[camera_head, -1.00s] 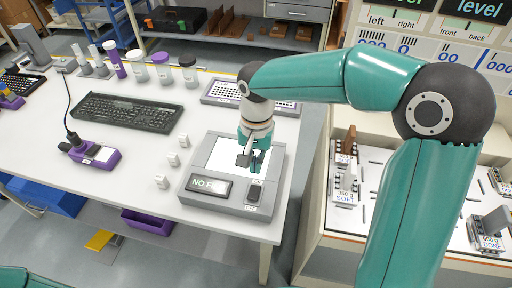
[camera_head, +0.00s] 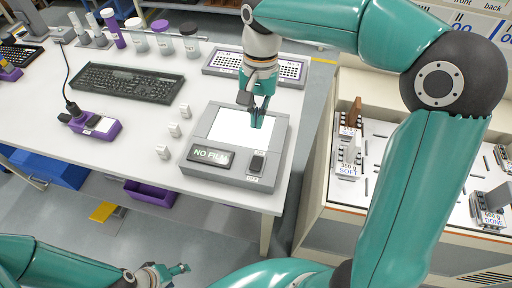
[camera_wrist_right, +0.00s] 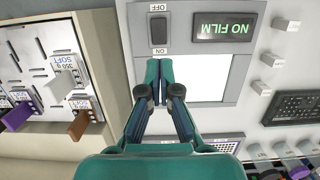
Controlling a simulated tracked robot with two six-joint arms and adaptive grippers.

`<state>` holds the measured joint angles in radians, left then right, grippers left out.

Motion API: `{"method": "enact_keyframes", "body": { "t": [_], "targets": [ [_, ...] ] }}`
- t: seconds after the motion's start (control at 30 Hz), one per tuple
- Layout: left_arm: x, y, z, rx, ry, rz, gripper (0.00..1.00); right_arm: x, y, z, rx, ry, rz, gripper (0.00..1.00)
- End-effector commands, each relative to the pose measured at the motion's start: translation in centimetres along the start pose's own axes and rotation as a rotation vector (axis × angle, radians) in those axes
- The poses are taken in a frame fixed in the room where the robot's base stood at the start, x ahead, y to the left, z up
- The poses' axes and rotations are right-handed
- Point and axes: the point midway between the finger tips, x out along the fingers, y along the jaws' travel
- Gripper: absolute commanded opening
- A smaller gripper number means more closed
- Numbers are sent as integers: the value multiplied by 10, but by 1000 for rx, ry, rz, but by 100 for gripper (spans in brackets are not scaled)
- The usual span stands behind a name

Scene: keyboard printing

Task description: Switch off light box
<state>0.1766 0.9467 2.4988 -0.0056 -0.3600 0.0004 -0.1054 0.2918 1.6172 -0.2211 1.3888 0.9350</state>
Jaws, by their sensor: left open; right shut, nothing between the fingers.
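The grey light box (camera_head: 282,133) sits on the white table near its right end, with a bright white panel (camera_head: 228,127) and a dark "NO FILM" display (camera_head: 210,155). Its black rocker switch (camera_head: 257,163) is at the front right corner. In the right wrist view the switch (camera_wrist_right: 158,32) lies between "OFF" and "ON" labels; which side is pressed I cannot tell. My right gripper (camera_head: 258,117) is shut and empty, above the panel and behind the switch; its closed tips (camera_wrist_right: 159,68) show near the "ON" end. My left gripper (camera_head: 178,269) is open, low in front of the table.
Small white blocks (camera_head: 174,130) stand left of the light box. A black keyboard (camera_head: 127,82), a purple device (camera_head: 92,125) and a perforated tray (camera_head: 228,61) lie on the table. A bench with weights (camera_head: 349,160) stands to the right.

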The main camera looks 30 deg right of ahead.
Motion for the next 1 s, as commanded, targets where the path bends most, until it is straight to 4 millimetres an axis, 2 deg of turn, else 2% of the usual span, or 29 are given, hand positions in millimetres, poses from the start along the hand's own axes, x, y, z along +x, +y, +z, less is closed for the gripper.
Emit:
{"method": "enact_keyframes", "body": {
  "t": [0.3,0.47,0.67,1.0],
  "targets": [
    [0,0,0,0,0,0,59,0,0,0,0,-5,0,0],
    [0,0,0,0,0,0,59,9,1,0,2,-5,1,0],
    [1,0,0,0,0,0,59,39,1,0,2,-7,3,0],
    [-1,0,0,0,0,0,59,106,1,1,1,-7,3,0]
  ]
}}
